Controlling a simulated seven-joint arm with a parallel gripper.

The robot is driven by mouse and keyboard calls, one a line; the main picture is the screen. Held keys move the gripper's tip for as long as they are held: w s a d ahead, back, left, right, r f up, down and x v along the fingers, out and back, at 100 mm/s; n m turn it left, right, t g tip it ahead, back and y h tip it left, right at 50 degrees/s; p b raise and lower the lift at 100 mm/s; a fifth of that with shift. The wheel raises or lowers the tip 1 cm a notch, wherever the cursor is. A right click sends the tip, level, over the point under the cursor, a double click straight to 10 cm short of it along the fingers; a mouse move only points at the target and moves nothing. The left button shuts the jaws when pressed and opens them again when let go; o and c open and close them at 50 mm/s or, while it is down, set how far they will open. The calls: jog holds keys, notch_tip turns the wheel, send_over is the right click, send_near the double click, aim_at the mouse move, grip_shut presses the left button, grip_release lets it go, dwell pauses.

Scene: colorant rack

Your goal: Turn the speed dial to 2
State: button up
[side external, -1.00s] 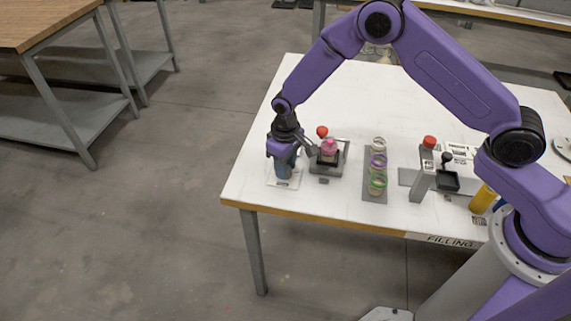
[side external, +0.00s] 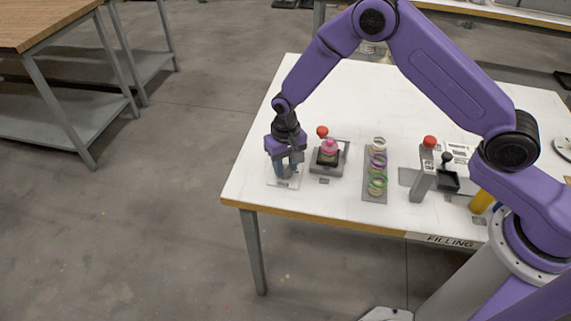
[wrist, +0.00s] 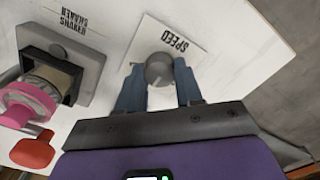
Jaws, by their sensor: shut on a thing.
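The speed dial (wrist: 160,69) is a round grey knob on a white plate (wrist: 150,35) marked SPEED. In the wrist view my gripper (wrist: 160,78) has its two blue fingers on either side of the knob, shut on it. A pale pointer line shows on the knob, but I see no numbers to read its setting. In the side view my gripper (side external: 286,172) points down over the plate (side external: 284,182) at the table's near left corner, and its fingers hide the knob.
The shaker (side external: 326,160), with a pink-lidded jar (side external: 330,146) and a red knob (side external: 322,131), stands just right of my gripper. Further right are a rack of ringed jars (side external: 377,178) and a filling station (side external: 424,175). The table's left edge is close.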

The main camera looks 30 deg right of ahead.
aim_at(285, 169)
jog(key=o, duration=1)
jog(key=shift+o, duration=0.2)
jog(key=shift+r, duration=0.1)
notch_tip(285, 169, up, 17)
jog(key=shift+r, duration=0.15)
jog(key=s+d+r+n, duration=0.1)
jog(key=s+d+n, duration=0.3)
jog(key=s, duration=0.7)
jog(key=s+d+r+n, duration=0.2)
jog(key=s+d+n, duration=0.3)
jog(key=s, duration=0.6)
jog(key=s+d+r+n, duration=0.2)
jog(key=s+d+n, duration=0.2)
jog(key=s, duration=0.7)
jog(key=d, duration=0.2)
jog(key=shift+s+d, duration=0.25)
jog(key=shift+d, duration=0.05)
